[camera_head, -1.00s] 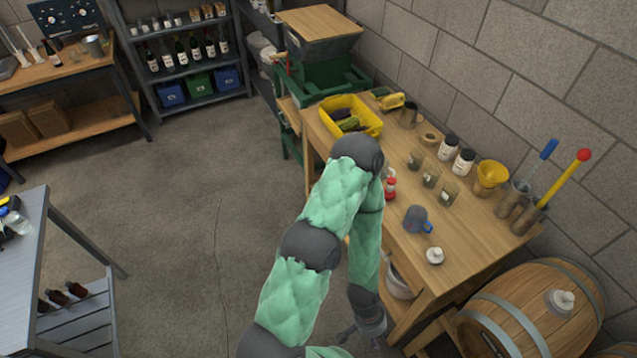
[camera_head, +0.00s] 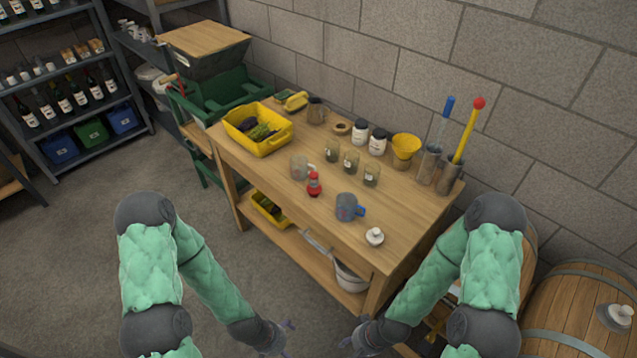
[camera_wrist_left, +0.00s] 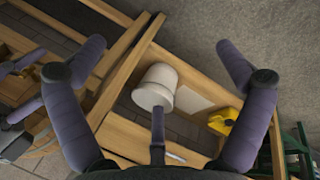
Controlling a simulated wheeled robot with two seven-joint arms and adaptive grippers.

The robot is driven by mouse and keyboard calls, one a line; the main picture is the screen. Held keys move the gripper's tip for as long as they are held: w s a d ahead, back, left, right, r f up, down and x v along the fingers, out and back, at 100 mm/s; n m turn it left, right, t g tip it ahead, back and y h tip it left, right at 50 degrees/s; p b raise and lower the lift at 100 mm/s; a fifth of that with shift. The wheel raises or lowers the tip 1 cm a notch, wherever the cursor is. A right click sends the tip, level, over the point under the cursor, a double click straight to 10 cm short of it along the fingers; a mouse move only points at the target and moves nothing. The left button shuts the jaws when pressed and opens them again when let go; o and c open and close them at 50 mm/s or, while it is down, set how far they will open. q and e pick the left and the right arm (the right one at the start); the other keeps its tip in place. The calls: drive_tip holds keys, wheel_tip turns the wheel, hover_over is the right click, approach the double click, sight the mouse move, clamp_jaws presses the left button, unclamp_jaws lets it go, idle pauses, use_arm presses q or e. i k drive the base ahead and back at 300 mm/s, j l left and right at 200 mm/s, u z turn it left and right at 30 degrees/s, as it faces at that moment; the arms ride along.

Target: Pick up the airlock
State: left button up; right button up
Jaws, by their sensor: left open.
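A small white piece with a knob (camera_head: 374,236) stands on the wooden workbench (camera_head: 400,250) near its front right corner. A similar pale piece (camera_head: 620,317) sits on top of the barrel (camera_head: 570,310) at the right. I cannot tell for sure which is the airlock. My left gripper (camera_head: 284,338) is low in front of the bench, apart from both. In the left wrist view its fingers (camera_wrist_left: 160,50) are spread and hold nothing. My right gripper (camera_head: 356,338) is also low in front of the bench; its fingers are too small to read.
The bench holds a blue-grey mug (camera_head: 347,207), a red-capped bottle (camera_head: 314,184), several glass jars, a yellow funnel (camera_head: 405,147) and a yellow crate (camera_head: 257,128). A white bucket (camera_head: 350,276) is on its lower shelf and also shows in the left wrist view (camera_wrist_left: 156,86). Floor at left is clear.

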sight(313, 188)
drive_tip(key=i+j, duration=0.1)
drive_tip(key=j, duration=0.15)
drive_tip(key=i+j, duration=0.1)
drive_tip(key=j, duration=0.15)
drive_tip(key=i+j+z, duration=0.2)
drive_tip(key=j, duration=0.3)
drive_tip(key=i+j+z, duration=0.1)
drive_tip(key=j+z, duration=0.15)
drive_tip(key=j, duration=0.25)
drive_tip(key=i+j+z, duration=0.2)
drive_tip(key=j, duration=0.3)
drive_tip(key=k, duration=0.1)
